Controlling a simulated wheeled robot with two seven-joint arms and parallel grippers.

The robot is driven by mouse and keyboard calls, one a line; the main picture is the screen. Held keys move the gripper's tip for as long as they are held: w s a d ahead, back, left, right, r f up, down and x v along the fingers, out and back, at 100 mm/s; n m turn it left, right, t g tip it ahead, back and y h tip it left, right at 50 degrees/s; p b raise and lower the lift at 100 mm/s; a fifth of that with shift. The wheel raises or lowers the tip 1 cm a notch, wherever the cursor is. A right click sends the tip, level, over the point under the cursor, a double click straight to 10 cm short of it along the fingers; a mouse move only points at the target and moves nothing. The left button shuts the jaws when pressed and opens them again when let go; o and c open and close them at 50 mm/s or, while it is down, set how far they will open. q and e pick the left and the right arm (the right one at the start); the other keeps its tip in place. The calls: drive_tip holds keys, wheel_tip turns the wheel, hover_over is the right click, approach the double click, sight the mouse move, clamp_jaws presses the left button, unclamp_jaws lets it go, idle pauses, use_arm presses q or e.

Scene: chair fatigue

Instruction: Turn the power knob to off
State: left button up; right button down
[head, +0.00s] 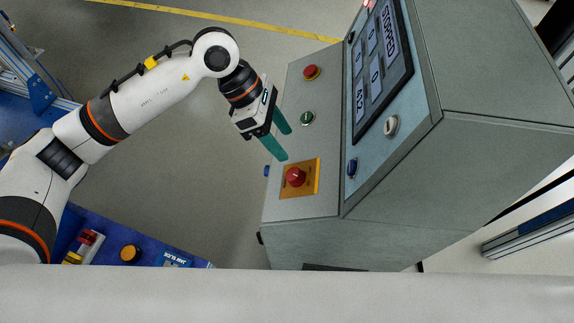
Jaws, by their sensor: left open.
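The power knob appears to be the red knob (294,177) on a yellow-orange plate (312,180), on the sloped lower panel of the grey control cabinet (300,208). Which way the knob points is too small to tell. My left gripper (280,140) has two teal fingers and is open and empty. Its fingertips are just above the knob in the picture, at the panel's left edge, apart from the knob. Whether they touch the panel cannot be told. My right gripper is not in view.
The panel also carries a green button (307,118) and a red button (311,72). The upper face has a display (380,65) reading STOPPED, a white knob (391,125) and a blue button (352,168). Open floor (190,190) lies left of the cabinet.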

sight(292, 173)
use_arm(q)
drive_tip(key=shift+t+y, duration=0.3)
drive_tip(key=shift+y, duration=0.4)
drive_tip(key=x, duration=0.3)
drive_tip(key=a+p+x, duration=0.1)
drive_tip(key=x, duration=0.2)
drive_tip(key=a+p+x, duration=0.1)
drive_tip(key=x, duration=0.3)
drive_tip(key=shift+w+d+f, duration=0.1)
drive_tip(key=shift+w+f, duration=0.15)
drive_tip(key=shift+f, duration=0.25)
drive_tip(key=shift+d+f, duration=0.15)
drive_tip(key=shift+f, duration=0.3)
drive_tip(key=c, duration=1)
